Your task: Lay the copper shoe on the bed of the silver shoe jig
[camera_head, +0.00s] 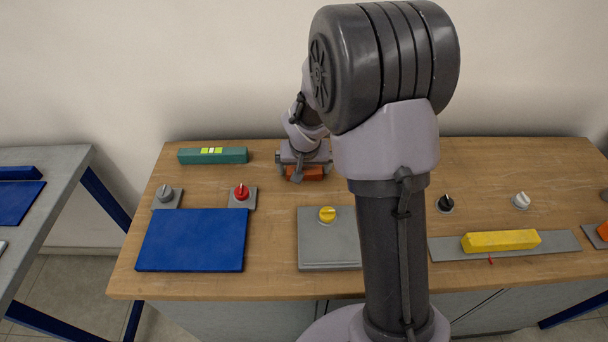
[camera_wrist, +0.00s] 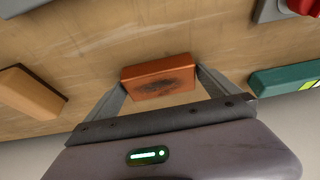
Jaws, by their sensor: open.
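The copper shoe (camera_wrist: 158,78) is an orange-brown block with a dark smudge on its face. It lies on the wooden bench between the two fingers of my gripper (camera_wrist: 160,85), which is open around it. In the head view the shoe (camera_head: 305,174) shows at the bench's back, just under my gripper (camera_head: 303,165). Contact with the fingers is not clear. A grey plate (camera_head: 328,252) with a yellow knob lies in front, partly hidden by my arm. A long grey strip (camera_head: 560,243) bears a yellow bar. I cannot tell which is the silver shoe jig.
A teal bar (camera_head: 190,156) lies left of my gripper. A blue plate (camera_head: 192,240) and a red knob (camera_head: 241,192) are at the left. A tan block (camera_wrist: 32,92) lies on the wrist view's left. Open bench lies between the blue and grey plates.

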